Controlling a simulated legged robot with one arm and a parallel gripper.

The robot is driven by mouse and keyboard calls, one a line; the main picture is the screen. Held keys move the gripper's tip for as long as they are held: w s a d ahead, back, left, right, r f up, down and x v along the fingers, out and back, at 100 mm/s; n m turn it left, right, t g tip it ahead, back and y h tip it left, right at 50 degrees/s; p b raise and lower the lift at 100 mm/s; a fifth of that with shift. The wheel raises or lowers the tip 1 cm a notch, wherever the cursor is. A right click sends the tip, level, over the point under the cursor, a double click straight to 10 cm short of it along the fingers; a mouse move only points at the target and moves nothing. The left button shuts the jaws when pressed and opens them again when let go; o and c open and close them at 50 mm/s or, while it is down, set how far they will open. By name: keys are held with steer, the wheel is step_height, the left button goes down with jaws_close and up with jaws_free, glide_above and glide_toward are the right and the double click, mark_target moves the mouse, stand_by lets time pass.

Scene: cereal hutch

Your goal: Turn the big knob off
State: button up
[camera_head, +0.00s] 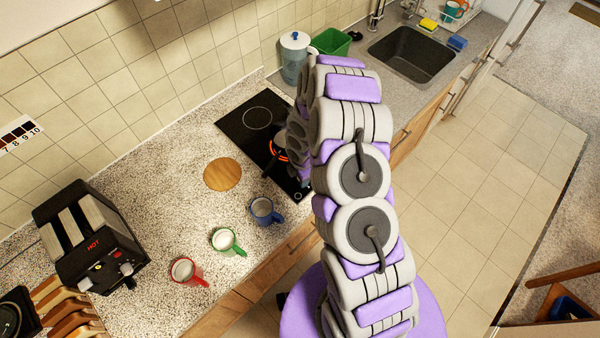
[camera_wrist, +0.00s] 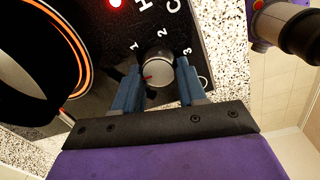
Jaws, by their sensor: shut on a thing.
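The big knob (camera_wrist: 158,72) is a round, silver-grey knob on the black cooktop panel, in the middle of the wrist view. The numbers 1, 2 and 3 are printed around it, and its red mark points to the left, near the 1. My gripper (camera_wrist: 157,84) has its two blue fingers on either side of the knob, shut on it. The cooktop (camera_head: 236,128) also shows in the head view, with a burner glowing orange-red (camera_head: 279,155). My arm hides the gripper and part of the cooktop there.
A blue mug (camera_head: 262,209), a green mug (camera_head: 224,240) and a red mug (camera_head: 183,270) stand along the counter's front. A round wooden board (camera_head: 222,174) lies left of the cooktop. A black toaster (camera_head: 88,240) stands at left. Tiled floor (camera_head: 480,180) is clear at right.

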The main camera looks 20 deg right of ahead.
steer(key=shift+w+n+p, duration=0.1)
steer(key=shift+n+p, duration=0.2)
steer(key=shift+n, duration=0.2)
steer(key=o, duration=1.1)
steer(key=shift+d, duration=0.1)
steer(key=shift+c, duration=0.2)
steer(key=shift+r, duration=0.1)
step_height(320, 180, up, 17)
steer(key=b, duration=0.1)
steer(key=shift+s+d, duration=0.15)
steer(key=shift+s, duration=0.25)
